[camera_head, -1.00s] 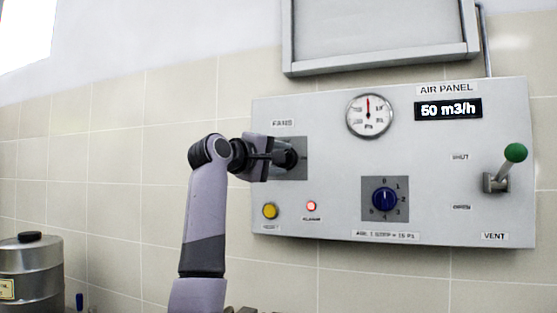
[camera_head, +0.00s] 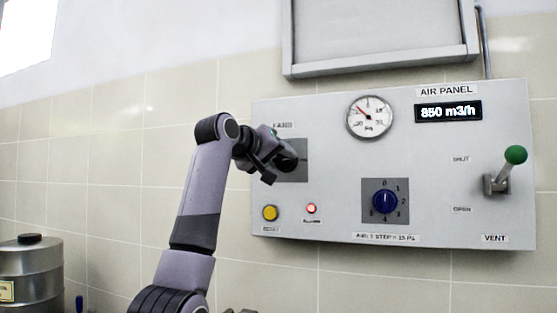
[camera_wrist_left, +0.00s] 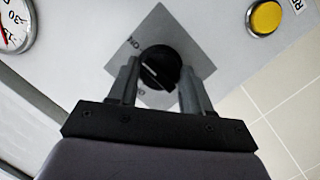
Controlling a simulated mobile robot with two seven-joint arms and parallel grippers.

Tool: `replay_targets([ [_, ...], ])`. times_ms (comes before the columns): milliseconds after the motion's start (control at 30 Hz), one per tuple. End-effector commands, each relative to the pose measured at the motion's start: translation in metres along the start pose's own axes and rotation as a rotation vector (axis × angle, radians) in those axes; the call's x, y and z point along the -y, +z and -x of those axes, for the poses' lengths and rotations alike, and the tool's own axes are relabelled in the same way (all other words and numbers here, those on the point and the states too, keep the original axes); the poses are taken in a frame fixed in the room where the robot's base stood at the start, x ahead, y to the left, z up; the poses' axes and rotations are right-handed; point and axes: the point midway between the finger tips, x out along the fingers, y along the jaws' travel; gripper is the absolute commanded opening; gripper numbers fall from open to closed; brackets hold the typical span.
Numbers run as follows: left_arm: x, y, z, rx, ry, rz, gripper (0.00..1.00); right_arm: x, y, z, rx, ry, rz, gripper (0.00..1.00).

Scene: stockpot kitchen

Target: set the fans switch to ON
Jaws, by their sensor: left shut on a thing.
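The fans switch is a black rotary knob on a grey square plate (camera_head: 298,172) below the FANS label (camera_head: 283,125), at the left of the air panel (camera_head: 336,190). My left gripper (camera_head: 277,165) reaches it from the left and hides much of it in the head view. In the left wrist view the knob (camera_wrist_left: 160,66) sits between the two fingers of my left gripper (camera_wrist_left: 159,84), which is shut on it. A white mark shows on the knob's face. The lettering on the plate is partly covered by the fingers. My right gripper is not in view.
The panel also has a yellow button (camera_head: 270,213), a red lamp (camera_head: 311,208), a blue dial (camera_head: 384,201), a round gauge (camera_head: 369,114), a display (camera_head: 448,111) reading 850 m3/h, and a green-knobbed vent lever (camera_head: 510,166). A metal pot (camera_head: 30,268) stands at lower left.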

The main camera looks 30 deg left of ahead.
Motion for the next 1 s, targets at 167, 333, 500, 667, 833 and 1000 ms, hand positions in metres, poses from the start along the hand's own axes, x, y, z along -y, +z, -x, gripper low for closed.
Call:
replay_targets([
  [167, -0.0004, -0.0002, 0.0002, 0.003, -0.007, -0.029, 0.19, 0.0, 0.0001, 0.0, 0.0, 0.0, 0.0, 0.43],
  [333, -0.0005, -0.0002, 0.0002, 0.003, -0.009, -0.037, 0.19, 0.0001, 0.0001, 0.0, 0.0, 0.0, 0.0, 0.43],
  [500, -0.0005, -0.0002, 0.0001, 0.002, -0.009, -0.038, 0.19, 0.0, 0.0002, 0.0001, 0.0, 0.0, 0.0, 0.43],
  [667, -0.0005, -0.0002, 0.0001, 0.002, -0.009, -0.037, 0.72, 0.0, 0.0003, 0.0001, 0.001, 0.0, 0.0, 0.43],
  [833, -0.0004, -0.0001, 0.0001, 0.002, -0.009, -0.035, 0.74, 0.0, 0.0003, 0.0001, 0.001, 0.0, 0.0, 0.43],
  [1000, 0.0, 0.0003, 0.0021, 0.002, -0.009, -0.034, 0.74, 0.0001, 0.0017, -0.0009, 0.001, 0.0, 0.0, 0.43],
])
